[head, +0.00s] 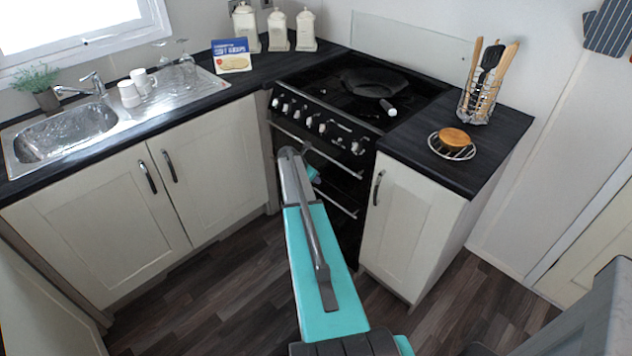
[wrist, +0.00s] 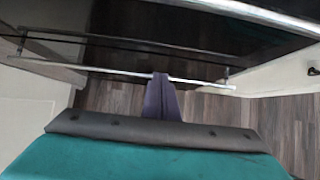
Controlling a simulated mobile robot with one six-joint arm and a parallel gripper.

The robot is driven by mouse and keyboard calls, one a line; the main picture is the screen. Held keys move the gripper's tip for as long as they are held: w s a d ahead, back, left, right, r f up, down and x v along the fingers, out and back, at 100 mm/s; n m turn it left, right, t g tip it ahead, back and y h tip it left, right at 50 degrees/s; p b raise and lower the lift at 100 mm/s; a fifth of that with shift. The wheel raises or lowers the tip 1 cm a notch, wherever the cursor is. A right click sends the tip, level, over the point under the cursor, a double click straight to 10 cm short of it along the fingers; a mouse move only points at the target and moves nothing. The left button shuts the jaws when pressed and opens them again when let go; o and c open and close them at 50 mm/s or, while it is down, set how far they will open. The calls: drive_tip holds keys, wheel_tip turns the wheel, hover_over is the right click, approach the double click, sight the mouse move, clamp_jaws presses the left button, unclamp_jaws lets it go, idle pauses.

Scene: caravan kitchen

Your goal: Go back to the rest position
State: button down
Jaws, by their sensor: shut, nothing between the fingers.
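My gripper (wrist: 160,80) shows in the wrist view as two narrow purple-grey fingers pressed together, with nothing between them. Behind the fingertips in the picture runs the lower rail of the black cooker (wrist: 100,28); I cannot tell whether they touch it. In the head view my arm reaches forward and low toward the front of the cooker (head: 345,130). The gripper is mostly hidden there behind my arm; only a small teal part of my wrist shows by the oven doors.
White cupboards (head: 95,228) stand left of the cooker, and a white cabinet (head: 408,225) right. A pan (head: 372,84) sits on the hob. A utensil holder (head: 478,103) and a bread-like round on a wire rack (head: 452,153) stand on the right counter. Floor (head: 205,295) is clear at left.

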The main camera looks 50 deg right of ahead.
drive_tip(key=shift+a+r, duration=0.1)
drive_tip(key=shift+r, duration=0.3)
